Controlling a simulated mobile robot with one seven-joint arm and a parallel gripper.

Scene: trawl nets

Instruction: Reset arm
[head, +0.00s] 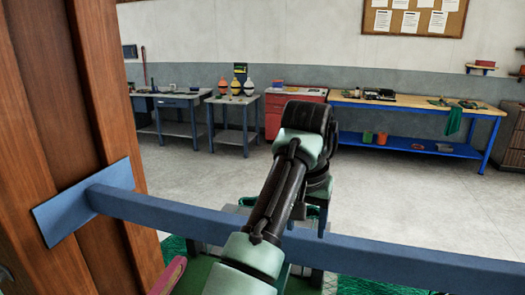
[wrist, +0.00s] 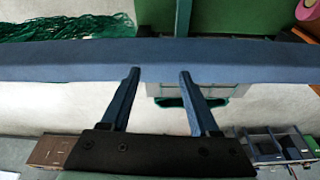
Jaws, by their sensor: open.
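My gripper (wrist: 159,75) shows in the wrist view with its two blue fingers apart and nothing between them. A blue bar (wrist: 60,62) crosses that view, and the fingertips overlap its edge in the picture. I cannot tell whether they touch it. In the head view my dark and pale green arm reaches forward over the same blue bar (head: 400,262). The fingers themselves are hard to make out there, at the wrist's lower end beside the bar.
The bar joins a blue plate (head: 80,205) on a wooden post (head: 60,110) at left. Green netting (wrist: 60,25) and a pink roll (wrist: 309,10) lie close by. A blue workbench (head: 420,110), a red cabinet (head: 290,108) and grey tables (head: 172,100) stand behind open floor.

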